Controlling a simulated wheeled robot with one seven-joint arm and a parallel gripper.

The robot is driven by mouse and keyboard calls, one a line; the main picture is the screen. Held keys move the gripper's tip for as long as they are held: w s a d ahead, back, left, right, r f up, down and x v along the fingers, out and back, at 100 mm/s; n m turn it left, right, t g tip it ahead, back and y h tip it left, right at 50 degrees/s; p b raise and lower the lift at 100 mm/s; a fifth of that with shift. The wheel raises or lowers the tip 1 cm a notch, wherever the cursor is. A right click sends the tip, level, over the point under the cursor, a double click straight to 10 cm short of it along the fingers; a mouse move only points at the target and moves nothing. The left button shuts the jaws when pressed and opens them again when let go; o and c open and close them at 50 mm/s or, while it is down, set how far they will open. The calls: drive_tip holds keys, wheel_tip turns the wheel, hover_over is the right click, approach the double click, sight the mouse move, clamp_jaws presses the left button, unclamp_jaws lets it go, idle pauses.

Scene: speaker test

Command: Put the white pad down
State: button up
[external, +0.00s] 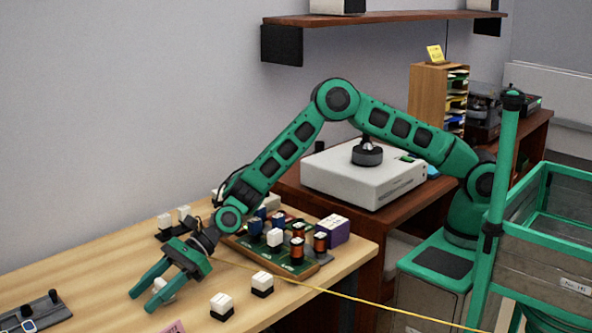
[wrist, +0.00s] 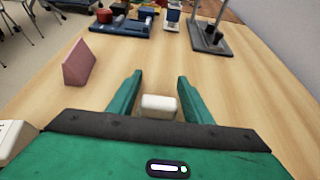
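The white pad (wrist: 159,106) is a small rounded white block. In the wrist view it lies between the two green fingers of my gripper (wrist: 160,76), with a narrow gap showing on each side. In the external view my gripper (external: 142,300) is low over the front left of the wooden table, its fingers apart. The pad (external: 160,285) shows there only partly, between the fingers. Its underside is hidden, so I cannot tell whether it touches the table.
Two white-topped black blocks (external: 222,305) (external: 262,284) stand right of my gripper. A green board with coils (external: 285,262) is behind them. A pink wedge (wrist: 80,62) and a blue tray (wrist: 120,27) show in the wrist view. A yellow cable (external: 340,293) crosses the front.

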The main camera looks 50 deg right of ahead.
drive_tip(key=shift+o, duration=0.3)
drive_tip(key=shift+d+r, duration=0.15)
drive_tip(key=shift+r, duration=0.05)
drive_tip(key=v, duration=1.1)
drive_tip(key=shift+d+r, duration=0.1)
drive_tip(key=shift+d, duration=0.3)
